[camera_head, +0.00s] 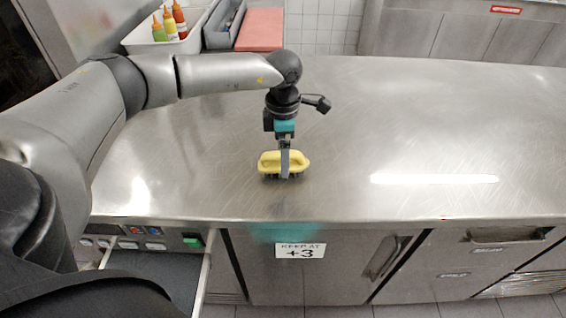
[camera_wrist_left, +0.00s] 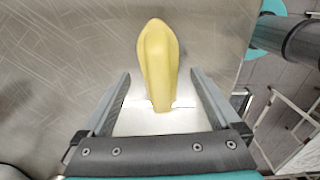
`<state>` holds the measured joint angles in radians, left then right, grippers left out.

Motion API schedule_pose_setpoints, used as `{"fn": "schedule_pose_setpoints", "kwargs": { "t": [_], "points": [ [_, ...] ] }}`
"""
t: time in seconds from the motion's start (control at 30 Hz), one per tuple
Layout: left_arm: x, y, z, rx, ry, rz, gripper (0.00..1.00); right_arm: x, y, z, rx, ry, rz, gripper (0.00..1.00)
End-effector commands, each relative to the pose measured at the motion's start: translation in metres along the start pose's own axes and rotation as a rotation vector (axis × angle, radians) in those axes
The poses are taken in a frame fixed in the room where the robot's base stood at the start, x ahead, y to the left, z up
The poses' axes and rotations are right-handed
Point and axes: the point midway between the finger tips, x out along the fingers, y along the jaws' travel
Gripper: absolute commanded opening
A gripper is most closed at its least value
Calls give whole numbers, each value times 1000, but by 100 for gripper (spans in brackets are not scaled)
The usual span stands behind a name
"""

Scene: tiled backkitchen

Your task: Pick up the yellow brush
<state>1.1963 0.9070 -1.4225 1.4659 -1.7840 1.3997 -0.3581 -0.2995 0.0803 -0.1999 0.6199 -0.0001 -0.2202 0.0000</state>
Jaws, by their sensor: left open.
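The yellow brush (camera_head: 268,160) lies on the steel counter, near its front edge, with dark bristles underneath. My left gripper (camera_head: 285,172) points straight down at it, and its finger hides part of the brush's middle in the head view. In the left wrist view the two fingers of the left gripper (camera_wrist_left: 158,95) are apart, with the near end of the yellow brush (camera_wrist_left: 158,60) between them. Gaps show on both sides of the brush. My right gripper is in neither view.
The steel counter (camera_head: 400,130) is clear around the brush. At the back left stand a white tray with sauce bottles (camera_head: 170,25), a grey container (camera_head: 224,22) and a red board (camera_head: 261,30). Below the front edge, a drawer (camera_head: 155,270) is open at left.

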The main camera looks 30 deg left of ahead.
Motion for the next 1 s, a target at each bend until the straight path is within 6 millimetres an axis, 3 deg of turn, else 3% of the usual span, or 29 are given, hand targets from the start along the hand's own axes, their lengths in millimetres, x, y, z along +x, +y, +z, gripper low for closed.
{"fn": "schedule_pose_setpoints", "kwargs": {
  "t": [0.3, 1.0],
  "points": [
    [7, 0, 0, 0, 0, 0, 97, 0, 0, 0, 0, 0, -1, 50],
    [6, 0, 0, -1, 0, 0, 18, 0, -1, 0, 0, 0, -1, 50]
  ]
}}
